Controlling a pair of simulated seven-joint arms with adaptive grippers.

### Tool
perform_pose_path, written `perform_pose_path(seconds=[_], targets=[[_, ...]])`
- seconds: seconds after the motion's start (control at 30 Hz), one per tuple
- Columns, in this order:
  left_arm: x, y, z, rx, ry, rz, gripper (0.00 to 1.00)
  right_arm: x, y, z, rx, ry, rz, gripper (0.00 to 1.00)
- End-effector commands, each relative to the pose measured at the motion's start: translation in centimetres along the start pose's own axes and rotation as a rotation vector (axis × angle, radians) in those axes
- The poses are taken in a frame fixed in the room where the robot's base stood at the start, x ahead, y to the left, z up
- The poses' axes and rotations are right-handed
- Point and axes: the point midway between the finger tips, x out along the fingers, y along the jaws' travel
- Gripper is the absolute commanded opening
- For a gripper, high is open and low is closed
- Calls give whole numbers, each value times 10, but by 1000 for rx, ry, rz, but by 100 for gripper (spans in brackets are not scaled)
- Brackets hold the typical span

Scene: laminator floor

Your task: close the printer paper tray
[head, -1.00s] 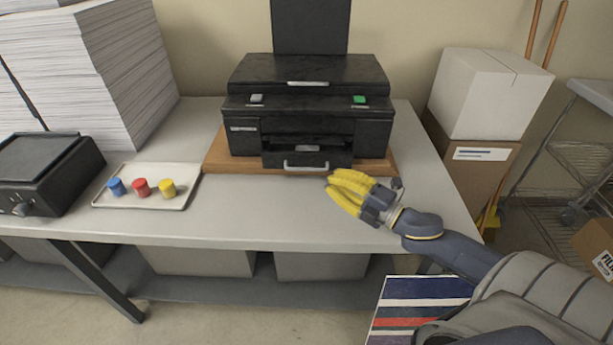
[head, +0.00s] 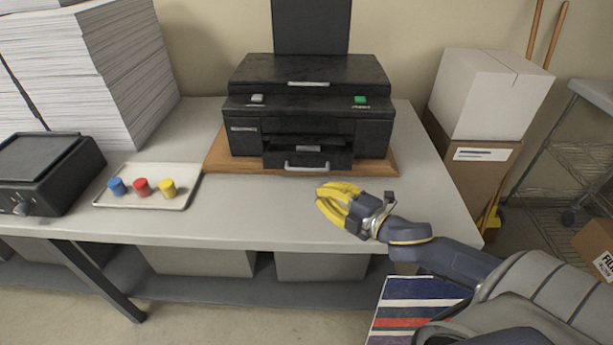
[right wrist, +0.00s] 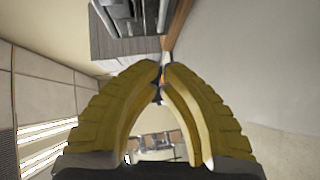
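The black printer (head: 309,110) stands on a wooden board on the table. Its paper tray (head: 340,160) is at the bottom of the front, with a silver handle (head: 307,167); the tray front sits a little forward of the printer body. My right gripper (head: 322,200), with yellow fingers, is in front of the tray and slightly to its right, low over the table and apart from the handle. In the right wrist view its fingertips (right wrist: 160,68) meet with nothing held. Part of the printer shows at the top there (right wrist: 125,15). My left gripper is out of view.
A white tray (head: 110,198) with blue, red and yellow caps lies left of the printer. A black machine (head: 50,170) and paper stacks (head: 90,75) are farther left. Boxes (head: 490,95) stand to the right. The tabletop before the printer is clear.

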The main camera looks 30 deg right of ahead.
Motion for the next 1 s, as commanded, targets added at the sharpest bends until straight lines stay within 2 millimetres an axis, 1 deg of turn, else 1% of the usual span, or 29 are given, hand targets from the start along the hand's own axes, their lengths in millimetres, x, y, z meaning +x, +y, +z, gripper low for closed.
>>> perform_pose_path(seconds=[0.03,0.6,0.7,0.8,1.0], targets=[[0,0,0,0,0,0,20,6,1,0,0,-1,3,0],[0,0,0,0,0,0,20,70,1,0,-2,0,2,0],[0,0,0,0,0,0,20,79,0,12,-3,-2,0,0],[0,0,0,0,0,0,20,86,1,18,-1,-1,1,0],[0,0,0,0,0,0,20,94,0,26,-1,0,1,0]])
